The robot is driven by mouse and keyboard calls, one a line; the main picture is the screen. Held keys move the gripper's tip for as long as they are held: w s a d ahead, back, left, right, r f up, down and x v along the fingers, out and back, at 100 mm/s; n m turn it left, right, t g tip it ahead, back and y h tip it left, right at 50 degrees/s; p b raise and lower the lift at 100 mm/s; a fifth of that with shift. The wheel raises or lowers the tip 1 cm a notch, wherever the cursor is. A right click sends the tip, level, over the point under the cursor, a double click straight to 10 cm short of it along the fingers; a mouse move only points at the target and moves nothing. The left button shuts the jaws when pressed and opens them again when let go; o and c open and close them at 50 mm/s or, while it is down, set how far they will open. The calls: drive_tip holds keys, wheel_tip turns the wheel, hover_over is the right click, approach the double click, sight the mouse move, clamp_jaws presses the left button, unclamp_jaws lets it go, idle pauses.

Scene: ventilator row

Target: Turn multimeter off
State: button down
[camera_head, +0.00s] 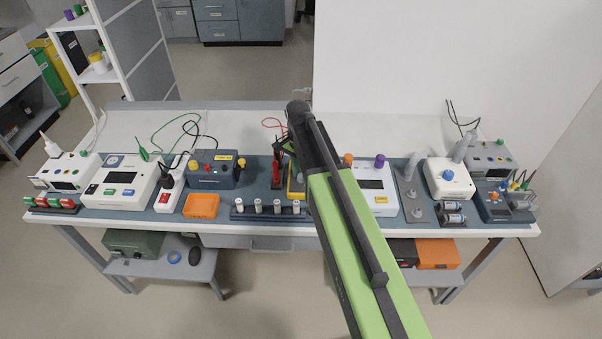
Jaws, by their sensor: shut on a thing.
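The multimeter (292,191) is a yellow-edged device on the blue-grey mat, near the middle of the bench. My green and black arm covers most of it, so its dial and display are hidden. My gripper (284,148) shows only in part, as a small dark shape at the far end of the arm, at the multimeter's back edge. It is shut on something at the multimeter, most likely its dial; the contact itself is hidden.
A red and black tool (277,171) stands close left of the multimeter. A rack of white cylinders (268,208) lies in front. A dark blue box with knobs (213,170) and an orange tray (201,206) are left. A white device (376,190) is right of my arm.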

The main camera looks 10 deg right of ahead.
drive_tip(key=n, duration=0.4)
drive_tip(key=shift+n, duration=0.4)
drive_tip(key=shift+s+n, duration=0.1)
drive_tip(key=shift+n, duration=2.4)
drive_tip(key=c, duration=1.1)
unclamp_jaws()
